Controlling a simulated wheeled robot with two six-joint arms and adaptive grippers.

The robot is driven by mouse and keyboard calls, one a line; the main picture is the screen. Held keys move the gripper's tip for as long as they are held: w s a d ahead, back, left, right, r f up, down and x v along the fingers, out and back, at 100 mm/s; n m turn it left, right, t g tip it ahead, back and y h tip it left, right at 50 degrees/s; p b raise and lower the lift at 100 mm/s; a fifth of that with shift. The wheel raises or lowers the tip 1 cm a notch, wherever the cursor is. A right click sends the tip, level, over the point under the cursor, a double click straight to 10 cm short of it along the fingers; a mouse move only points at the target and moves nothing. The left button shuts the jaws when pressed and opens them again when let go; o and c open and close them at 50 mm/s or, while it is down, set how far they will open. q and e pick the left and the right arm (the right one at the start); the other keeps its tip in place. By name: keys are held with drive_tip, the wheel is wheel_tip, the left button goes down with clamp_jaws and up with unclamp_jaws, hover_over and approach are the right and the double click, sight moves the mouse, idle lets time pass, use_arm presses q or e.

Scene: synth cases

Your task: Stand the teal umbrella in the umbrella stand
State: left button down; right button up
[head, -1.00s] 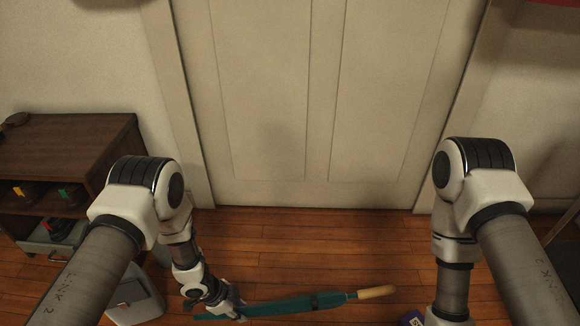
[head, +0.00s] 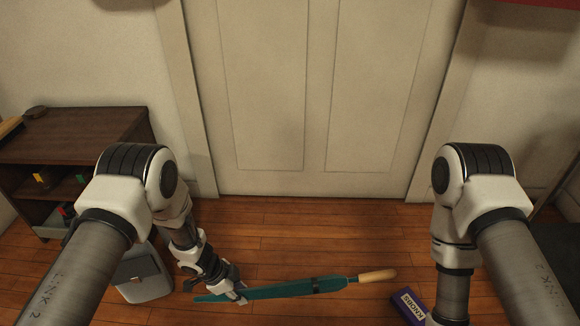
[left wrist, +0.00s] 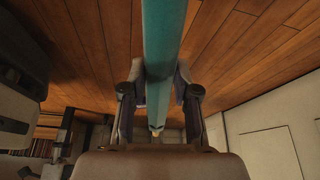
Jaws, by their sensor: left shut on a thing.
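The teal umbrella (head: 290,289) lies nearly level in the head view, its wooden handle (head: 377,275) pointing right. My left gripper (head: 238,296) is shut on its canopy near the left end. In the left wrist view the teal canopy (left wrist: 163,45) runs between the fingers of my left gripper (left wrist: 160,98). I cannot tell whether the umbrella touches the floor. My right arm comes down at the right, but its gripper is outside the picture. I cannot make out an umbrella stand for certain.
A dark wooden shelf (head: 75,135) stands at the left. A grey box-like container (head: 143,277) is on the floor left of my left gripper. A purple box marked KNOBS (head: 408,305) lies near my right arm. A closed pale door (head: 325,100) is behind. Floor before it is clear.

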use_arm(q)
drive_tip(key=w+r+p, duration=0.2)
drive_tip(key=w+r, duration=0.2)
drive_tip(key=r, duration=0.8)
drive_tip(key=w+r+p, duration=0.2)
drive_tip(key=w+r, duration=0.2)
drive_tip(key=r, duration=0.7)
wheel_tip(320, 180, up, 11)
drive_tip(key=s+a+n+t+p, duration=0.1)
drive_tip(key=a+n, duration=0.1)
drive_tip(key=n, duration=0.2)
drive_tip(key=s+a+n+t+y, duration=0.3)
drive_tip(key=s+a+n+y, duration=0.15)
drive_tip(key=n, duration=0.75)
wheel_tip(320, 180, up, 29)
drive_tip(key=s+p, duration=0.3)
drive_tip(key=p, duration=3.5)
drive_tip(key=shift+d+p, duration=0.2)
drive_tip(key=shift+p, duration=0.15)
drive_tip(key=shift+w, duration=0.1)
